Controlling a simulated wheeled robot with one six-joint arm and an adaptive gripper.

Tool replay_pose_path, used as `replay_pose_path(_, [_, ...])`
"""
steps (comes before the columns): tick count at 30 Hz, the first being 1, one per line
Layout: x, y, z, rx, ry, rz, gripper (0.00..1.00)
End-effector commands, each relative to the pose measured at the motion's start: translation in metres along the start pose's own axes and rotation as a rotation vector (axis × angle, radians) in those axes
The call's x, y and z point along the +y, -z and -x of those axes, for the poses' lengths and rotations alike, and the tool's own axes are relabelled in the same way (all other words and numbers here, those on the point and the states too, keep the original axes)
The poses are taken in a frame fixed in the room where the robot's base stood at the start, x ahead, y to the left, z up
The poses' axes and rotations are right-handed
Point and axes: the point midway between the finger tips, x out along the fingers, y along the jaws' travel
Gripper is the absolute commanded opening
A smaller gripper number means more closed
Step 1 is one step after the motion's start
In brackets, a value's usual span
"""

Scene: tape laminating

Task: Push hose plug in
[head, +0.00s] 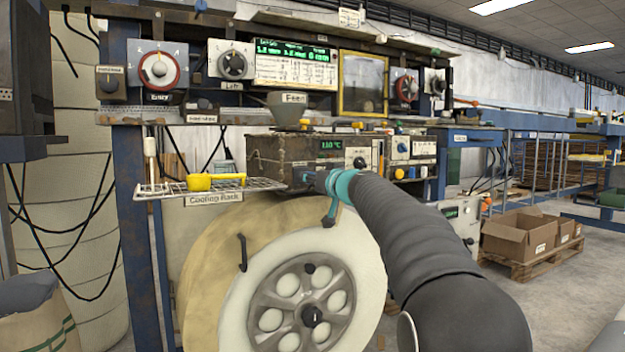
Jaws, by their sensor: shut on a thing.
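My arm reaches from the lower right to the front of a dark, worn machine box (285,158) with a green 110 °C display. My gripper (312,181) is at the lower right of that box, small and mostly covered by my wrist. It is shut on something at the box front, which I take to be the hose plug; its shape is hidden. A small blue-teal part (305,176) shows at the gripper's left, against the box. I cannot tell whether it belongs to the plug or the socket, or how deep the plug sits.
A large white reel (262,262) stands below my wrist. A funnel (287,108) is above the box. Cardboard boxes (520,232) lie on a pallet at right.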

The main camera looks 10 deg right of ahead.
Motion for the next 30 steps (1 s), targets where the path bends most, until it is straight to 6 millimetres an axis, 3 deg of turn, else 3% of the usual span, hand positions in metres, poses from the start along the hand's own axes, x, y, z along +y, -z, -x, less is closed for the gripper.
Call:
replay_pose_path(6, [0.001,0.000,-0.018,0.003,-0.001,0.001,0.00])
replay_pose_path(16, [0.001,0.002,-0.020,0.004,-0.003,0.000,0.00])
replay_pose_path(17, [0.001,0.002,-0.020,0.004,-0.003,0.000,0.42])
replay_pose_path(19, [0.001,0.002,-0.020,0.004,-0.003,0.000,0.59])
replay_pose_path(30, [0.001,0.001,-0.018,0.002,-0.001,0.001,0.60])
